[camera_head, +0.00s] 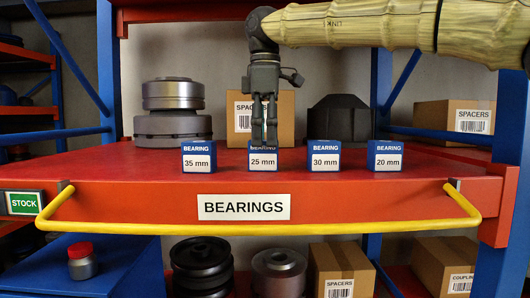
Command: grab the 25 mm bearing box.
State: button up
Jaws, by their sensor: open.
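The 25 mm bearing box (263,161) is a small blue box with a white label, near the front of the red shelf, second from the left in a row. My gripper (264,141) points down from above, its fingertips at the box's top edge in the picture. The fingers look slightly apart with a narrow gap. I cannot tell whether they touch the box or are just behind or above it. The 35 mm box (197,162) is to its left, the 30 mm box (324,161) and the 20 mm box (385,161) to its right.
The red shelf (130,190) has a yellow rail (260,227) along its front. Behind the row stand grey metal rotors (173,125), a spacers carton (285,118) and a dark housing (340,121). Free shelf gaps lie between the bearing boxes.

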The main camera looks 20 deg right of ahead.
aim_at(264, 153)
jog(key=f, duration=0.1)
jog(key=f+p, duration=0.1)
jog(key=f, duration=0.1)
jog(key=shift+a, duration=0.25)
jog(key=shift+s+d+f, duration=0.1)
jog(key=shift+f, duration=0.4)
jog(key=c, duration=1.2)
